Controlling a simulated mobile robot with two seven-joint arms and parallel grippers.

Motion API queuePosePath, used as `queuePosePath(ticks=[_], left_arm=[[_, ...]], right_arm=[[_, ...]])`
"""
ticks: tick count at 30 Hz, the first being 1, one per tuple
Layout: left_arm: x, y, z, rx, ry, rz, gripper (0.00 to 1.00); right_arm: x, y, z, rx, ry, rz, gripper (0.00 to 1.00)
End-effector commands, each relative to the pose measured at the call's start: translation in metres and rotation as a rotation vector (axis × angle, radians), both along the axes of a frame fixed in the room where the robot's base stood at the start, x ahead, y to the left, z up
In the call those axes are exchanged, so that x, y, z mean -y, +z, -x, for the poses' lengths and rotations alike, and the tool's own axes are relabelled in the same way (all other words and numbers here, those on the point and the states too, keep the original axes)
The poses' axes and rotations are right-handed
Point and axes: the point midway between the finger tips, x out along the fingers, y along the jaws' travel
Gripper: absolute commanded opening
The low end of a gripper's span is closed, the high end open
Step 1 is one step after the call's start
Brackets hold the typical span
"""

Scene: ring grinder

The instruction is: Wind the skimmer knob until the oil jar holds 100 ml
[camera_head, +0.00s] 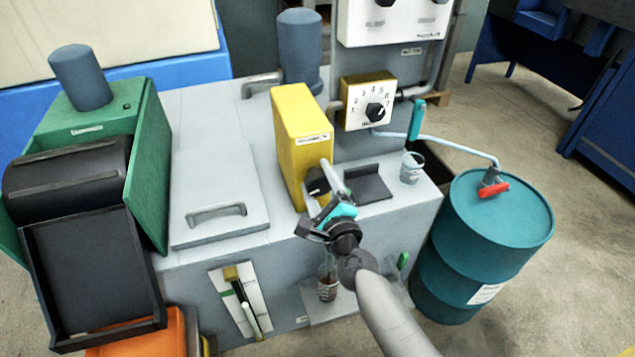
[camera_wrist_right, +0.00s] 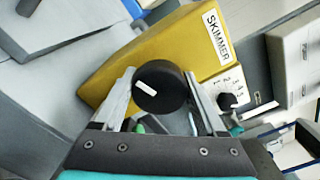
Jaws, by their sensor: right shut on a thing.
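The yellow skimmer (camera_head: 303,140) stands on the grey tank, and its label reads SKIMMER in the right wrist view (camera_wrist_right: 150,60). Its black round knob (camera_wrist_right: 160,90) has a white mark and sits between my right gripper's fingers. My right gripper (camera_head: 322,192) is shut on this knob at the skimmer's lower front. The oil jar (camera_head: 327,289) stands on a small shelf below, partly behind my right arm, with dark brown oil in it. Its graduations are too small to read. My left gripper is not in view.
A numbered dial box (camera_head: 368,103) and a clear beaker (camera_head: 411,168) are right of the skimmer. A teal drum (camera_head: 485,245) with a red valve stands at the right. A lidded hatch (camera_head: 218,190) and a green unit (camera_head: 150,150) are on the left.

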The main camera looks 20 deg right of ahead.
Motion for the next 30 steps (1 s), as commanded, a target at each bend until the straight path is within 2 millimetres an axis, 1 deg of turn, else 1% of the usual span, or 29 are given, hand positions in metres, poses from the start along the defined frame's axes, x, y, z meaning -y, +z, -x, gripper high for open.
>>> queuePosePath(ticks=[3,9,23,24,30], left_arm=[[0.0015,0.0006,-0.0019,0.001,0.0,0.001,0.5],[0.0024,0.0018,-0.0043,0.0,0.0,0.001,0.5],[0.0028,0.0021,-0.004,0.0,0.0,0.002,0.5],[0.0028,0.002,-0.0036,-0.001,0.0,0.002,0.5],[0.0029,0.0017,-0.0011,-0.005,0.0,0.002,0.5]], right_arm=[[0.0002,0.0013,-0.0006,0.001,-0.001,-0.05,0.18],[0.0008,0.0019,-0.0007,0.0,-0.002,-0.097,0.18],[0.0009,0.0022,-0.0008,0.0,-0.002,-0.108,0.18],[0.0009,0.0022,-0.0008,0.0,-0.002,-0.107,0.76],[0.0007,0.0014,-0.0004,-0.001,-0.001,-0.107,0.98]])
